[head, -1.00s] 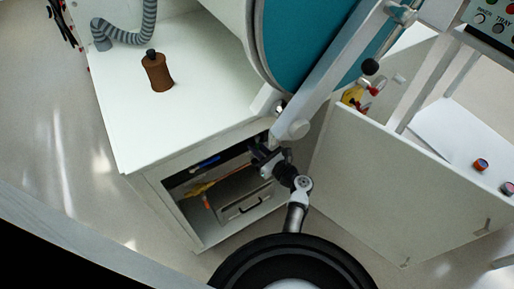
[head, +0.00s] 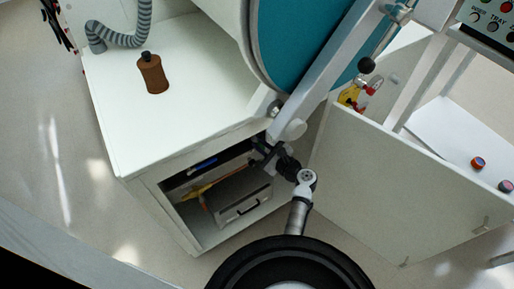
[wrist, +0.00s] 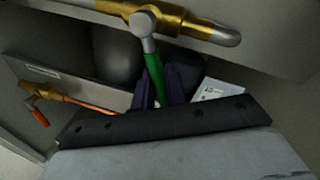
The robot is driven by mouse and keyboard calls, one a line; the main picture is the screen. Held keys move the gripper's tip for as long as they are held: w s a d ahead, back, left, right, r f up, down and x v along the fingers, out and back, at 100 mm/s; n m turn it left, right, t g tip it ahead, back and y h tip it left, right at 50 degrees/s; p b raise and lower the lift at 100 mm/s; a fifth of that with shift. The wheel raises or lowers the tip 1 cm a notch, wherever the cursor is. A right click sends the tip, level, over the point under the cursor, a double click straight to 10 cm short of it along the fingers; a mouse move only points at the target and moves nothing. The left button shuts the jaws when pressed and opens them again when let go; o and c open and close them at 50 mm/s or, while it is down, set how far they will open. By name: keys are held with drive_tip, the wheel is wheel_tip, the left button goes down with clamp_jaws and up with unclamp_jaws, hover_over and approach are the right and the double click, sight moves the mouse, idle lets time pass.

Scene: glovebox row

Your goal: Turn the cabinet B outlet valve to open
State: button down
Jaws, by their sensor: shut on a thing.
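A valve with a green lever handle (wrist: 153,72) on a silver stem sits on a brass pipe fitting (wrist: 185,22) at the top of the wrist view. My gripper (wrist: 163,98) is shut on the green handle, with its dark fingers on either side of the lower end. The handle points down, roughly across the pipe. In the head view my gripper (head: 262,153) reaches into the open base cabinet (head: 148,190), and the valve is hidden there. A second brass valve (wrist: 42,92) with an orange handle (wrist: 38,115) is at the left. No label is readable to tell which valve is which.
A dark rounded vessel (wrist: 115,55) is behind the handle. An open white door panel (head: 400,185) stands right of my arm.

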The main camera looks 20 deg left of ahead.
drive_tip(key=n, duration=0.1)
drive_tip(key=w+d+r+n, duration=0.1)
drive_tip(key=n, duration=0.1)
drive_tip(key=shift+w+h, duration=0.1)
drive_tip(key=shift+h, duration=0.3)
drive_tip(key=shift+w+d+r+n+h+b, duration=0.15)
drive_tip(key=shift+w+d+r+n, duration=0.15)
drive_tip(key=shift+n, duration=0.45)
drive_tip(key=shift+w+d+r+n+h+b, duration=0.15)
drive_tip(key=shift+r+n, duration=0.2)
drive_tip(key=shift+n, duration=0.4)
drive_tip(key=shift+a, duration=0.1)
drive_tip(key=c, duration=1.5)
unclamp_jaws()
drive_tip(key=shift+r, duration=0.1)
drive_tip(key=shift+t, duration=0.4)
